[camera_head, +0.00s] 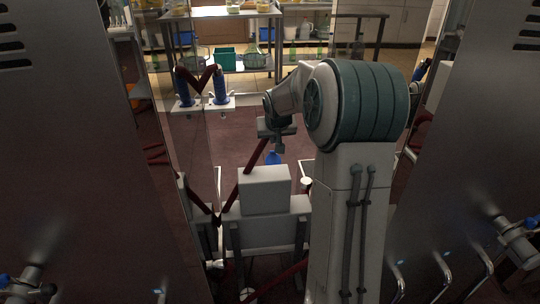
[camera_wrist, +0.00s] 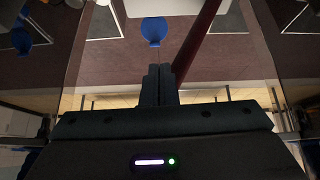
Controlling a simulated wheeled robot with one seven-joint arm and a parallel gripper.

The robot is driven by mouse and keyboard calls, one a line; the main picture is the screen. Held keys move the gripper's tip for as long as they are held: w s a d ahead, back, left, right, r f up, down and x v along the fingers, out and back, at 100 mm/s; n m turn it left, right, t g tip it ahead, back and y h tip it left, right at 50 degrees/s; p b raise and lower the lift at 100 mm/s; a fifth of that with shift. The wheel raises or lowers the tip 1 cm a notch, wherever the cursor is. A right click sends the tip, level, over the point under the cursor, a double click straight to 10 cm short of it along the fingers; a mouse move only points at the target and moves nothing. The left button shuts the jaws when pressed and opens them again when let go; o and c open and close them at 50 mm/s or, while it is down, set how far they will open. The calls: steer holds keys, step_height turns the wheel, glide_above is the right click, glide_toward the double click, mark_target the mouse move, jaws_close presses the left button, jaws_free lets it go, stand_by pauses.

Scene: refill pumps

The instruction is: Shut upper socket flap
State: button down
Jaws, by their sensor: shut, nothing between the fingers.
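A round blue piece, perhaps the upper socket flap, shows just below my gripper in the head view (camera_head: 272,158). It also shows in the wrist view (camera_wrist: 154,31), in front of my fingertips, hanging at the edge of a pale block. My gripper (camera_head: 279,147) is shut and empty; its two dark fingers are pressed together in the wrist view (camera_wrist: 158,70). In that view a gap shows between the fingertips and the blue piece. The socket itself is not clear, and I cannot tell how far the flap stands open.
A pale box (camera_head: 265,190) stands below my gripper. A dark red hose (camera_head: 255,166) slants close beside the blue piece. Glass-like panels stand on both sides. Two blue-handled nozzles (camera_head: 202,90) hang at the left. Dark cabinets (camera_head: 70,150) flank the view.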

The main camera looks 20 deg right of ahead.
step_height(320, 180, down, 2)
steer(key=w+d, duration=0.2)
steer(key=b, duration=0.4)
glide_above(273, 161)
steer(key=s, duration=0.2)
step_height(273, 161, down, 10)
steer(key=shift+a, duration=0.15)
steer(key=shift+w+d+f+b, duration=0.2)
steer(key=shift+w+f+b, duration=0.25)
steer(key=shift+w, duration=0.2)
steer(key=shift+d+r+p, duration=0.1)
steer(key=shift+r+p, duration=0.1)
steer(key=shift+p, duration=0.45)
steer(key=shift+w+f+p, duration=0.1)
steer(key=shift+w+p, duration=0.15)
steer(key=shift+p, duration=0.15)
